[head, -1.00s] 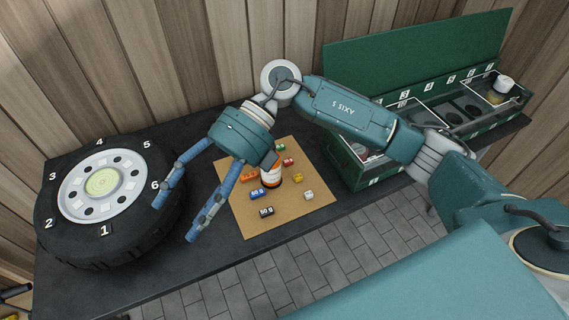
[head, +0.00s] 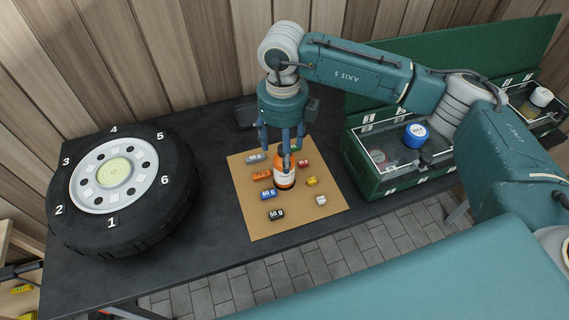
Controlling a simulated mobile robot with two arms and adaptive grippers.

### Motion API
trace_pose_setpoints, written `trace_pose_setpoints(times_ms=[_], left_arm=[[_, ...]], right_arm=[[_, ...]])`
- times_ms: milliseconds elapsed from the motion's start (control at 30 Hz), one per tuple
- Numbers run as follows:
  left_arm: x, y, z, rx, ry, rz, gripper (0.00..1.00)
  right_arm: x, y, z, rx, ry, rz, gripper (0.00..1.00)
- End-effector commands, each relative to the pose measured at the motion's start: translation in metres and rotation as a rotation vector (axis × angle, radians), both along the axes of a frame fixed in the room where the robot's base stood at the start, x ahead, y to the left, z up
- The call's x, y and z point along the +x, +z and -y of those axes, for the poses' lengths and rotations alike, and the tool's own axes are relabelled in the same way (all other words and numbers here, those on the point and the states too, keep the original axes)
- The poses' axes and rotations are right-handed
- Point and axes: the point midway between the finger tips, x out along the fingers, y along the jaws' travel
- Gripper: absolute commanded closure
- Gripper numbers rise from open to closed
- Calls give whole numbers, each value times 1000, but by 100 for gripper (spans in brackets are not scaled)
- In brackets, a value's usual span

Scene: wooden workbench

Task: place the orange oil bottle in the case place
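The orange oil bottle (head: 286,177), with a white label, stands upright on the brown mat (head: 255,227). My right gripper (head: 284,148) points down at the bottle's top, with its fingers apart. One finger overlaps the bottle's upper part and hides its cap; I cannot tell whether it touches. The green case (head: 372,176) stands open to the right, with numbered places, partly hidden by my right arm. My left gripper is not in view.
Several small coloured weights, such as a black one (head: 276,214), lie around the bottle. A large tyre (head: 150,225) fills the bench's left side.

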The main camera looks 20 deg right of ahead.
Motion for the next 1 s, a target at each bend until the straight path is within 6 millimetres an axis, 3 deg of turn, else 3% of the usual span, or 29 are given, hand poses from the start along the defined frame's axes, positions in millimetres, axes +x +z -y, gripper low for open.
trace_pose_setpoints(times_ms=[100, 233, 367, 500, 600, 767, 1000], left_arm=[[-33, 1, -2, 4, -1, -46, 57], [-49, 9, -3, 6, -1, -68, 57], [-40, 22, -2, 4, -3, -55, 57], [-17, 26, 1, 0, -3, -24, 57], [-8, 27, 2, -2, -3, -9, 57], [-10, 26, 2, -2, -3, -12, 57], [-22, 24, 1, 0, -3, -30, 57]], right_arm=[[0, -9, 0, 0, -1, -1, 35], [-2, -20, 1, 0, -2, -3, 35], [-3, -40, 2, 0, -1, -4, 35], [-2, -57, 1, 1, 0, -1, 35], [-1, -61, 1, 1, 0, 1, 35], [-1, -62, 1, 1, 0, 1, 35], [-1, -61, 1, 1, 0, 1, 81]])
